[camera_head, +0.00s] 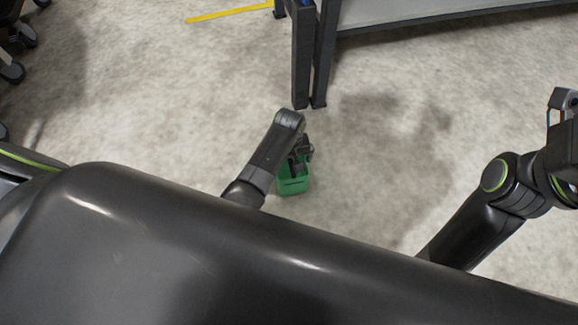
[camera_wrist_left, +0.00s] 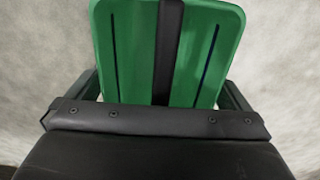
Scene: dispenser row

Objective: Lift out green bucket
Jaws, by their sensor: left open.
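The green bucket (camera_head: 294,187) sits on the floor just beyond my dark body in the head view, partly hidden under my left arm. In the left wrist view the bucket (camera_wrist_left: 205,50) fills the upper middle, with a dark band (camera_wrist_left: 167,50) running down its centre. My left gripper (camera_head: 299,166) points down over the bucket. Dark finger parts show at both sides of the bucket in the wrist view, and the jaws are open. My right gripper (camera_head: 563,104) is at the right edge of the head view, far from the bucket and partly cut off.
A table or bench with dark legs (camera_head: 303,60) and a grey lower shelf (camera_head: 400,12) stands beyond the bucket. Dark wheels (camera_head: 12,70) show at the far left. A yellow floor line (camera_head: 228,14) lies at the back. The floor right of the bucket is clear.

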